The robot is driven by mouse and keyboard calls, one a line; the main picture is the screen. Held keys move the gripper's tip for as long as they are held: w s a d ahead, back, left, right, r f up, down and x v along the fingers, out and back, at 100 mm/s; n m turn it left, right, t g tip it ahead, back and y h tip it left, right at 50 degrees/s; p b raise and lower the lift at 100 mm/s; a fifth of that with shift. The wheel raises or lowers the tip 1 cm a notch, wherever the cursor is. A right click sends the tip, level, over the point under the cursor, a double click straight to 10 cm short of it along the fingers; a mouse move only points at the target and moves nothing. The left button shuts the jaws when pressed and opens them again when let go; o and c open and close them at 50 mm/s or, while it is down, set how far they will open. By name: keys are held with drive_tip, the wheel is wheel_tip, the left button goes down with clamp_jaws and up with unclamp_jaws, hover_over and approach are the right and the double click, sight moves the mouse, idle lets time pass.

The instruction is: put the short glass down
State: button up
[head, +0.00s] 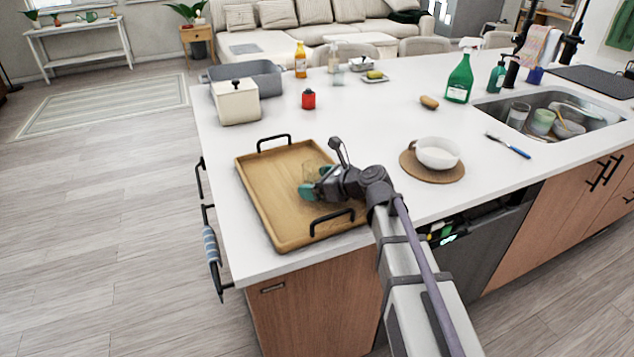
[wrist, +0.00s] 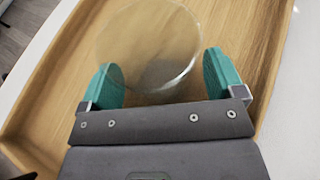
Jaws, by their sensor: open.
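The short glass (wrist: 150,45) is clear and stands on the wooden tray, between the two green fingertips of my gripper (wrist: 163,82) in the wrist view. There is a small gap beside the glass at the fingers, and my gripper is open. In the head view the glass (head: 316,170) shows faintly behind my gripper (head: 316,184), which is low over the right half of the tray. The tray (head: 262,178) has black handles and lies on the near left end of the white counter; it also shows in the wrist view (wrist: 45,110).
A white bowl (head: 437,152) on a round woven mat (head: 420,172) stands right of the tray. A red item (head: 308,99) and a cream canister (head: 236,102) stand behind it. The sink (head: 580,110) holds dishes. The tray's left half is clear.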

drive_tip(key=p+v, duration=0.4)
drive_tip(key=v, duration=0.7)
drive_tip(key=shift+s+r, duration=0.1)
drive_tip(key=shift+r, duration=0.1)
drive_tip(key=shift+s+d, duration=0.2)
drive_tip(key=shift+d, duration=0.2)
